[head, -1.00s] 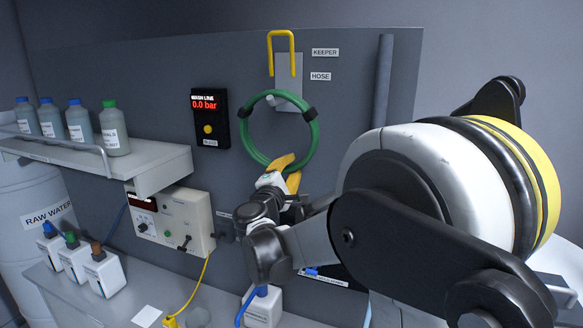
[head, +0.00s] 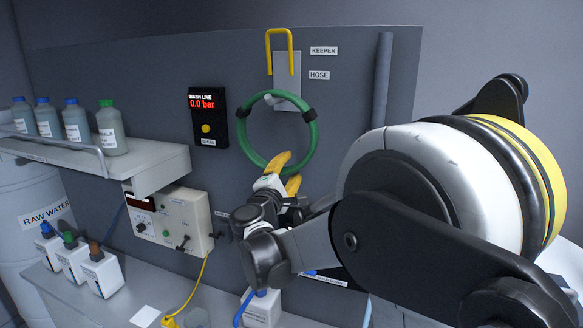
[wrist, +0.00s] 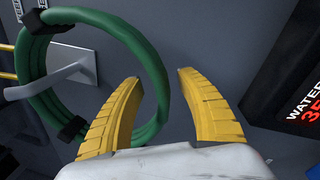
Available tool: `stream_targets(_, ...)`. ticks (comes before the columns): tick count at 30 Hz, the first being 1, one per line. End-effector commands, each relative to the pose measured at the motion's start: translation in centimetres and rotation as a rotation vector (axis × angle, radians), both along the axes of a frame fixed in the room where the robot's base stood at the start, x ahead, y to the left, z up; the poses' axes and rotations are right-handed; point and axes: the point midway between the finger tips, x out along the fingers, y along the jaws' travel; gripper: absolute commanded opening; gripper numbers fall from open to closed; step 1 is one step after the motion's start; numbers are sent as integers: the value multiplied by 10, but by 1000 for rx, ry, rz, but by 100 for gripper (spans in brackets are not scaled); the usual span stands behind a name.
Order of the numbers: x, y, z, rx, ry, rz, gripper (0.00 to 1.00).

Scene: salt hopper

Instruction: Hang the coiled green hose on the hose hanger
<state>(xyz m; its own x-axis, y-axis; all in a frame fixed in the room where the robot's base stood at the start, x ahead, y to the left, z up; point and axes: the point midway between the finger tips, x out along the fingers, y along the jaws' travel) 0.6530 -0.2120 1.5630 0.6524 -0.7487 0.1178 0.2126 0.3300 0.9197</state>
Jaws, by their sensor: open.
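The coiled green hose (head: 241,136), bound with black ties, stands upright against the grey panel, around the pale peg of the hose hanger (head: 286,103). In the wrist view the peg (wrist: 62,78) passes through the ring of the hose (wrist: 154,72). My gripper (head: 290,168) is open at the coil's lower edge. In the wrist view my gripper (wrist: 158,78) has one yellow finger over the inside of the ring and one outside, with the hose between them. I cannot tell whether either finger touches it.
A yellow keeper (head: 281,38) is mounted above the hanger. A black pressure display (head: 208,117) is left of the coil. A shelf (head: 150,165) with several bottles juts out at left. A power box (head: 170,222) and small containers are below. A grey vertical pipe (head: 382,85) is at right.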

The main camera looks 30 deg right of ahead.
Motion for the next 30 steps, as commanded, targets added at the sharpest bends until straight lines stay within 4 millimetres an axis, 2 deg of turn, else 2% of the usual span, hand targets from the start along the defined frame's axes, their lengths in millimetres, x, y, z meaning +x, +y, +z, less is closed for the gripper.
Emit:
stream_targets(9,-44,52,-8,0,0,3,44)
stream_targets(13,-60,69,-11,1,0,2,44)
stream_targets(18,-70,80,-13,2,0,1,44)
stream_targets(23,-73,81,-15,7,0,-3,44)
stream_targets(26,-80,76,-35,65,1,-5,44)
stream_targets(29,-98,67,-82,220,0,-12,44)
stream_targets(30,-108,64,-108,309,-1,-18,44)
